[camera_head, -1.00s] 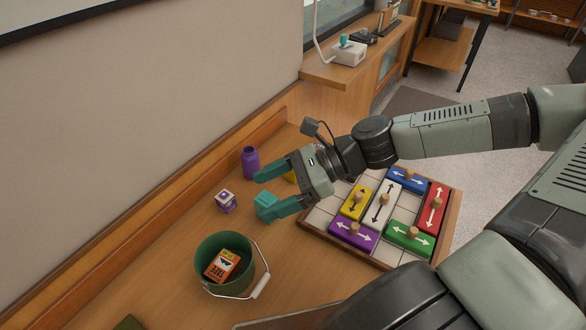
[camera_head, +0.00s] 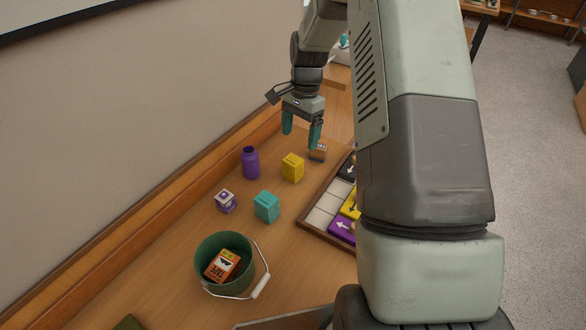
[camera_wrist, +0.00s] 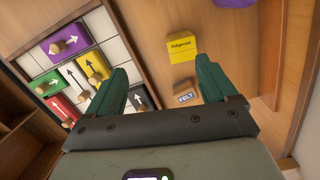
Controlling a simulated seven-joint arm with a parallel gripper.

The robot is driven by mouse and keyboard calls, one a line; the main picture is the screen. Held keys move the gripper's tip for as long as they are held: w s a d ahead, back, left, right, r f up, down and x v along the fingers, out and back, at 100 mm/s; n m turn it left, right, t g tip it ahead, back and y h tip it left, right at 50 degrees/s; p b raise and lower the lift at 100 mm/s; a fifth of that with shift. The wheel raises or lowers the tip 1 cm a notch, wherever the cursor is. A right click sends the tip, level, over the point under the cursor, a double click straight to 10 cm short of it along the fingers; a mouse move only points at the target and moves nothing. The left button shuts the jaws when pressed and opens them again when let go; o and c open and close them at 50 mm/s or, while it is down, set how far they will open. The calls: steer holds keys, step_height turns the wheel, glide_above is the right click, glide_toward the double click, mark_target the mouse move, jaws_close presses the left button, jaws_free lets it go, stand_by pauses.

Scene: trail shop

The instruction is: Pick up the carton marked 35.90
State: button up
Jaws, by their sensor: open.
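No 35.90 mark is legible on any carton. A yellow carton (camera_head: 292,168) stands on the counter; in the wrist view its label reads roughly "Ridgecrest" (camera_wrist: 181,49). A small brown carton (camera_head: 318,152) is behind it to the right, marked "FELT" in the wrist view (camera_wrist: 187,94). A teal carton (camera_head: 266,207) and a white-and-purple carton (camera_head: 226,201) stand nearer. An orange carton (camera_head: 223,266) lies tilted in the green bucket. My gripper (camera_head: 301,137) is open and empty, fingers down, above the counter near the brown and yellow cartons.
A purple bottle (camera_head: 250,163) stands by the wall left of the yellow carton. The green bucket (camera_head: 209,246) is in front. A tray of coloured arrow blocks (camera_head: 313,228) is on the right, partly hidden by my arm. The counter between teal carton and bucket is clear.

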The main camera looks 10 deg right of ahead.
step_height(320, 180, up, 5)
steer(key=t+h, duration=0.1)
glide_above(293, 159)
steer(key=shift+n, duration=0.4)
steer(key=f, duration=1.5)
steer(key=shift+s+d, duration=0.15)
steer(key=shift+d, duration=0.1)
steer(key=f, duration=0.5)
steer(key=shift+a+f, duration=0.25)
steer(key=shift+f, duration=0.05)
steer(key=c, duration=1.1)
